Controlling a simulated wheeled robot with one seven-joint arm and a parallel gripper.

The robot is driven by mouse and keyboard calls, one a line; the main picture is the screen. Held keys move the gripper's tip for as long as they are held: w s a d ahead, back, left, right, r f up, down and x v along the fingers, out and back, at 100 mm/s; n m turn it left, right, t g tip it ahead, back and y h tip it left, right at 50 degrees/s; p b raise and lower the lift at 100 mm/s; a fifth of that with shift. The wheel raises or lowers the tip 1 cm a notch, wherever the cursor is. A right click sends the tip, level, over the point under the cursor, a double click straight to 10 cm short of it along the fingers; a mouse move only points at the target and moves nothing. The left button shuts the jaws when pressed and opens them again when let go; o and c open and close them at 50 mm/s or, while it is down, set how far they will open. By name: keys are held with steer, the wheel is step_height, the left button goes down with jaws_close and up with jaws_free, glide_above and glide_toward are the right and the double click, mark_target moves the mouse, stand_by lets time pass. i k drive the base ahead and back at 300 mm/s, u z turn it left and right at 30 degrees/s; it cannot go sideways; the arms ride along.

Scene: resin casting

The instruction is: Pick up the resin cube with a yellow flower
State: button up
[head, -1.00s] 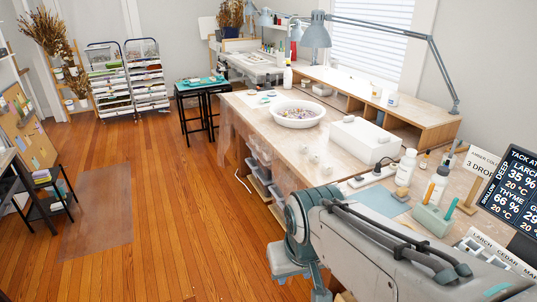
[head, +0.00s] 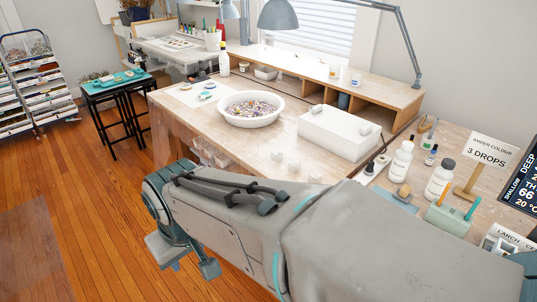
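Several small pale cubes lie on the worktable near its front edge, among them one pale cube (head: 278,156) and another (head: 315,178) farther right. They are too small for me to tell which one holds a yellow flower. My gripper (head: 187,262) hangs at the end of my arm at the lower left, beyond the table's front edge and over the floor. It is well apart from the cubes.
The worktable (head: 232,132) carries a white bowl (head: 251,121) of colourful bits and a white box (head: 330,138). White bottles (head: 401,160) and a sign (head: 487,150) stand at right. A lamp (head: 280,15) overhangs the back. Floor is clear at left.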

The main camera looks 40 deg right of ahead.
mark_target(314, 177)
steer(key=z, duration=0.85)
steer(key=i, duration=1.05)
steer(key=z, duration=1.05)
